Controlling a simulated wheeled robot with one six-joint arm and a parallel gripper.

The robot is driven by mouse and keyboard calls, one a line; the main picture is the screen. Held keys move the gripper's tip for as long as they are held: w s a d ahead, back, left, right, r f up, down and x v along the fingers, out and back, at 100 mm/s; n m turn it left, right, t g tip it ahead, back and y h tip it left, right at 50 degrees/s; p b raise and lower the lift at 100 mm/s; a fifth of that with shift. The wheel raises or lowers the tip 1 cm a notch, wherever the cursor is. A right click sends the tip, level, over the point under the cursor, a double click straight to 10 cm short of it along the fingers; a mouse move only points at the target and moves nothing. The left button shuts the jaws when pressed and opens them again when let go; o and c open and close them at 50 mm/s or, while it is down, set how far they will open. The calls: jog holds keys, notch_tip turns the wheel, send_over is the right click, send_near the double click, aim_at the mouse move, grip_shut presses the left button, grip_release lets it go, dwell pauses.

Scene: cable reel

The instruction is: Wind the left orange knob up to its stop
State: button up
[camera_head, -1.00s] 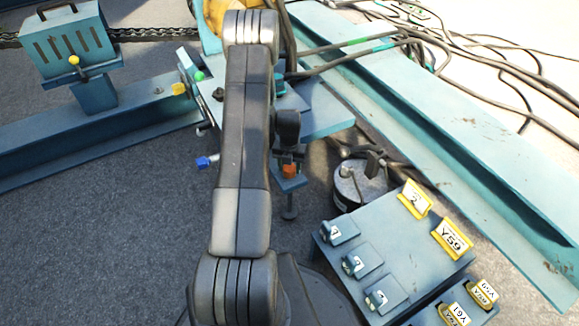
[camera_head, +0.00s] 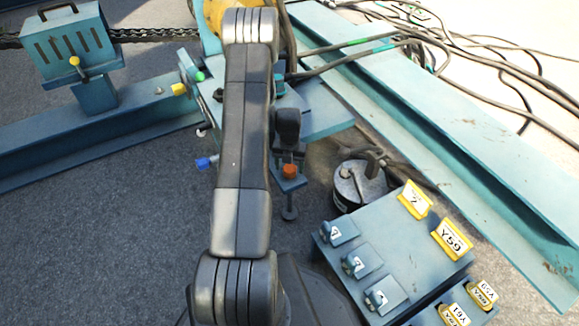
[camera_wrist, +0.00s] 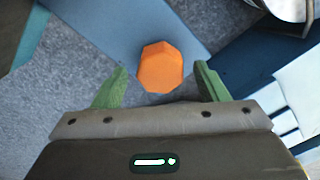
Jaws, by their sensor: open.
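An orange faceted knob (camera_head: 290,171) shows below the dark end of my arm in the head view, at the edge of a teal fixture. It also shows in the wrist view (camera_wrist: 160,67), at upper middle. My gripper (camera_wrist: 160,84) has two green fingers spread wide, one on each side of the knob's near edge. They are apart from the knob and hold nothing. In the head view the fingers are hard to make out behind my arm. Only one orange knob shows, so I cannot tell left from another.
A blue knob (camera_head: 206,162), a yellow knob (camera_head: 179,89) and a green knob (camera_head: 199,76) sit left of my arm. A black round canister (camera_head: 358,186) and a teal block with yellow labels (camera_head: 418,255) stand to the right. Cables lie at upper right.

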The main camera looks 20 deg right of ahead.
aim_at(290, 168)
notch_tip(290, 168, up, 13)
jog(key=p, duration=0.3)
jog(key=shift+p, duration=0.3)
notch_tip(290, 168, down, 15)
jog(key=m, duration=3.6)
jog(key=shift+b, duration=0.4)
jog(key=c, duration=0.9)
